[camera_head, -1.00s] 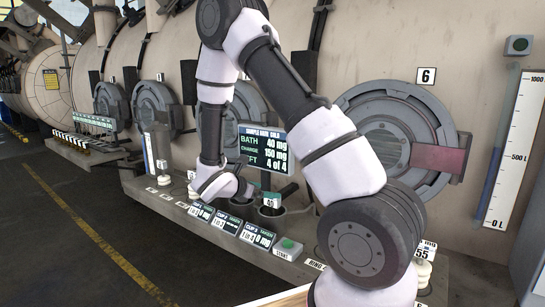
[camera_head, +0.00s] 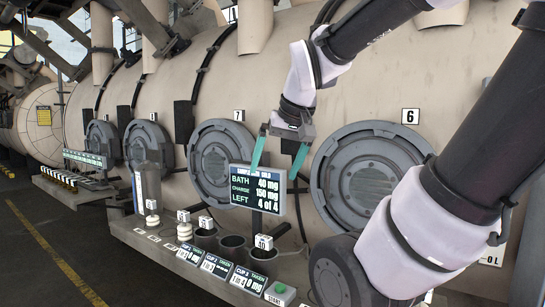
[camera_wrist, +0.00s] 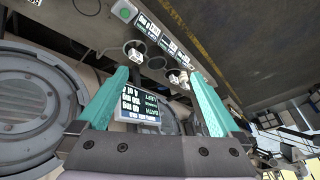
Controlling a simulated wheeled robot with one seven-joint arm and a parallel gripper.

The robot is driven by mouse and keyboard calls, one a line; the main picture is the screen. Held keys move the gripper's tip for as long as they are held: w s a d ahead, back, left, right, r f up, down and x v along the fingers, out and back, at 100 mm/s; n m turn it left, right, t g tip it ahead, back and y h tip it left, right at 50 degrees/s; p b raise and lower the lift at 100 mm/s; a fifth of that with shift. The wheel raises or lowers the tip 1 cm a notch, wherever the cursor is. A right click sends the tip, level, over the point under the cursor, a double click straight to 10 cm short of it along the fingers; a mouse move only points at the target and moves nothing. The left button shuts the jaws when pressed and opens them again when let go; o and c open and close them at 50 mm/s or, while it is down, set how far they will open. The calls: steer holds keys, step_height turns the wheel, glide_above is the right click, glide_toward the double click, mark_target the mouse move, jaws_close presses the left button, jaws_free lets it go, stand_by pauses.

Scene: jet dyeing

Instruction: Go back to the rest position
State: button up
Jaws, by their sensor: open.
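My gripper (camera_head: 281,150) is open, its two teal fingers spread and pointing down. It hangs in the air in front of the machine wall, just above the display screen (camera_head: 254,190) that reads BATH 40 mg, CHARGE 150 mg, LEFT 4 of 4. In the wrist view the open fingers (camera_wrist: 160,105) have nothing between them, and the screen (camera_wrist: 143,106) shows beyond. Below it stand several dark cups (camera_head: 233,242) on the ledge, with a white block marked 40 (camera_head: 264,242) at one.
Round grey hatches line the wall, including hatch 6 (camera_head: 371,178) at right and hatch 7 (camera_head: 221,163). A clear cylinder (camera_head: 148,185), cup labels (camera_head: 216,265) and a green button (camera_head: 280,288) are on the ledge. The dark floor (camera_head: 30,270) at left is open.

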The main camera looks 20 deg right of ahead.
steer(key=shift+s+a+r+m+t+y, duration=0.2)
steer(key=shift+s+a+r+m+t, duration=0.15)
steer(key=shift+r, duration=0.2)
steer(key=shift+s+a+r+m+t+y, duration=0.1)
steer(key=shift+a+r+m+t+y, duration=0.1)
steer(key=shift+r+m+t, duration=0.25)
steer(key=shift+r, duration=0.1)
steer(key=shift+c, duration=0.3)
stand_by(0.9)
